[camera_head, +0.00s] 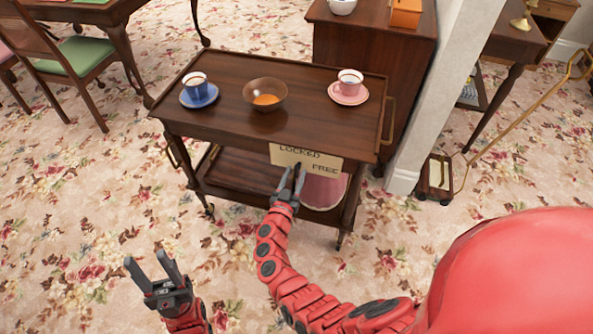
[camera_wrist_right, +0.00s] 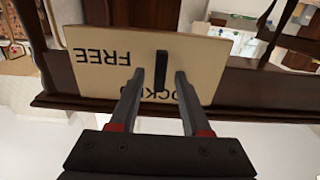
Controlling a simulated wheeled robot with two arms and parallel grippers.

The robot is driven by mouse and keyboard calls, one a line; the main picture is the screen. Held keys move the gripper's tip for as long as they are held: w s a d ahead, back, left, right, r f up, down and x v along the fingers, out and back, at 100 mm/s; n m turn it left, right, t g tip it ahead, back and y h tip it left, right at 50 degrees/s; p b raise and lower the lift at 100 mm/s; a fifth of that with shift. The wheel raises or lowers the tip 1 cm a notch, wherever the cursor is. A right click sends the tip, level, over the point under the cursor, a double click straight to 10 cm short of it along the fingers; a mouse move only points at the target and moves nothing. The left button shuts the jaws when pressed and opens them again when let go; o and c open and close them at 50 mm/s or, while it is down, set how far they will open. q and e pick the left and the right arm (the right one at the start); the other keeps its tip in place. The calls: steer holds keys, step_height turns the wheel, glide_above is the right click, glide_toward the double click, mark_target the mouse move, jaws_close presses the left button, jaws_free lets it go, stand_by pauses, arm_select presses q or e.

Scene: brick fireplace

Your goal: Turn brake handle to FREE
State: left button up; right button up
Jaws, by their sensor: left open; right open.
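A cream sign plate (camera_head: 280,153) with the words LOCKED and FREE is fixed to the front of the wooden trolley (camera_head: 230,122). In the right wrist view the plate (camera_wrist_right: 205,62) appears upside down. The brake handle (camera_wrist_right: 161,56) is a short black bar on it, upright in that picture between the two words. My right gripper (camera_head: 291,174) is open in front of the plate. In the right wrist view its fingers (camera_wrist_right: 160,76) lie either side of the handle's lower part; contact cannot be told. My left gripper (camera_head: 149,259) is open and empty above the carpet.
On the trolley top stand a blue cup and saucer (camera_head: 199,94), a brown bowl (camera_head: 265,94) and a pink cup and saucer (camera_head: 348,89). A cabinet (camera_head: 372,50) and a white pillar (camera_head: 425,100) are close behind and right. Carpet is clear in front.

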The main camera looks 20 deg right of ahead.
steer(key=shift+x, duration=1.1)
jaws_close()
